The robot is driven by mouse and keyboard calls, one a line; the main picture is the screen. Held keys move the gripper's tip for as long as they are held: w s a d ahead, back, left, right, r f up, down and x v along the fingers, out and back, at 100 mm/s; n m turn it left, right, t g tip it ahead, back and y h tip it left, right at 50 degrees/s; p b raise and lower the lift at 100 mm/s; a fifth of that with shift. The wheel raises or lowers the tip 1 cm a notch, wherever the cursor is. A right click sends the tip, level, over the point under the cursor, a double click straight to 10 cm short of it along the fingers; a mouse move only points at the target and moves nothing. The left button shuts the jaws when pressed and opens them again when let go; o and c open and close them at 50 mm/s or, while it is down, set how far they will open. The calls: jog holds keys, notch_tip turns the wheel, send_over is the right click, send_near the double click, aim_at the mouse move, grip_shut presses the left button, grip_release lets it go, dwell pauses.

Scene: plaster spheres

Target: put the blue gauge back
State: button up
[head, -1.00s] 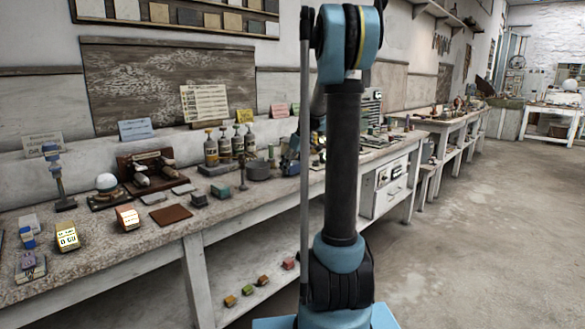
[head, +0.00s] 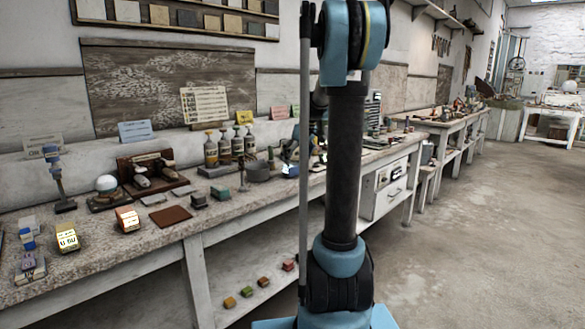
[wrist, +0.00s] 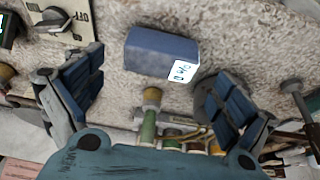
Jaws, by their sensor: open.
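A blue block-shaped gauge (wrist: 160,52) lies on the rough speckled bench top in the wrist view. A small lit white face with dark marks shows at its lower right corner. My gripper (wrist: 148,78) is open, with one blue-padded finger on each side of the picture and the gauge between and just beyond them. I see no finger closed on it. In the head view a small blue thing with a bright face (head: 290,171), perhaps this gauge, sits on the bench left of my arm. My arm hides most of the gripper there.
A switch plate marked OFF (wrist: 65,18) is at the upper left of the wrist view. Green and yellow capped bottles (wrist: 149,120) stand near the gripper. In the head view a brown mat (head: 170,216), a lit yellow gauge (head: 67,238) and grey bottles (head: 224,147) crowd the bench.

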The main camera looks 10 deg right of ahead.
jog(key=v, duration=0.7)
jog(key=s+a+f+m, duration=0.1)
jog(key=s+f, duration=0.2)
jog(key=s, duration=0.5)
jog(key=s+a+f+m+g+h, duration=0.1)
jog(key=s+f, duration=0.1)
jog(key=s, duration=0.6)
jog(key=s+a+f+m, duration=0.1)
jog(key=s+f+m, duration=0.15)
jog(key=s, duration=0.45)
jog(key=s+f+m+h, duration=0.1)
jog(key=s+f+m, duration=0.1)
jog(key=s+f, duration=1.3)
jog(key=s, duration=0.2)
jog(key=shift+s+f+h, duration=0.3)
jog(key=shift+s, duration=0.05)
jog(key=shift+d+m, duration=0.1)
jog(key=shift+m, duration=0.15)
jog(key=shift+w+f, duration=0.2)
jog(key=shift+w, duration=0.3)
